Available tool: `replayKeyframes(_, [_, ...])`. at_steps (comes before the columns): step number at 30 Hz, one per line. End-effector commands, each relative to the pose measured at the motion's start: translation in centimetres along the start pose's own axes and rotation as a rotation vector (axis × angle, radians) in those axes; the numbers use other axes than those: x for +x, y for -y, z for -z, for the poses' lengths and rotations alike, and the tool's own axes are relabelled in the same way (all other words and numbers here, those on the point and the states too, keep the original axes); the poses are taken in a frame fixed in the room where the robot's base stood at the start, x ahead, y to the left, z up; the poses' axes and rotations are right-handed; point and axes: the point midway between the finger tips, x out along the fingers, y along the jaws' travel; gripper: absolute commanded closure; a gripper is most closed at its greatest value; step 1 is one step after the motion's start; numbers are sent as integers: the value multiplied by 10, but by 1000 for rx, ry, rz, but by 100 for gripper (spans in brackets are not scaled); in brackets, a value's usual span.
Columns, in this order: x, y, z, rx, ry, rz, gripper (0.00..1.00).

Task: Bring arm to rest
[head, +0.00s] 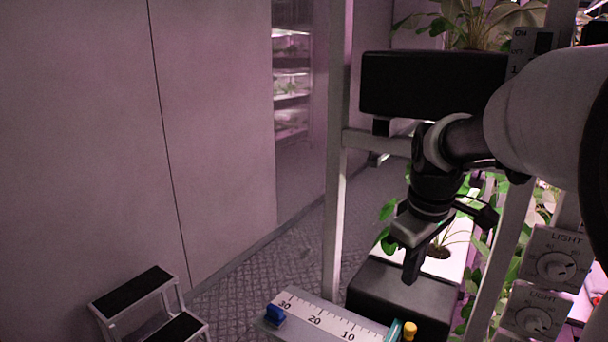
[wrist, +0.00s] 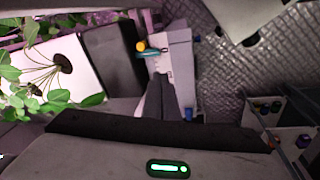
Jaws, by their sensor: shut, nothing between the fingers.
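My arm reaches in from the right of the head view, bent downward at the wrist. My gripper (head: 411,280) points down with its fingers shut and empty. In the head view it overlaps a dark box (head: 385,298) at the front of the rack; I cannot tell whether they touch. In the wrist view the shut fingers of my gripper (wrist: 158,82) point at the pale scale bar (wrist: 183,75). The scale bar also shows in the head view (head: 335,322), below and left of my gripper, with a blue slider (head: 274,315) and a yellow knob (head: 410,330).
A rack post (head: 338,200) stands left of my arm, and a black box (head: 432,84) is above it. Leafy plants (wrist: 30,85) grow in a white trough beside the gripper. Light dials (head: 555,266) are at right. A step stool (head: 140,300) stands lower left; the floor (head: 275,265) between is clear.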

Motion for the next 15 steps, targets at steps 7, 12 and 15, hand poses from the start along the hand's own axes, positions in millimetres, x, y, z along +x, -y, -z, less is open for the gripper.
replayKeyframes(7, [-52, 90, -45, 353, -161, -63, 100])
replayKeyframes(12, [-56, 131, -72, 540, -248, -65, 100])
replayKeyframes(15, [-54, 142, -81, 606, -278, -61, 100])
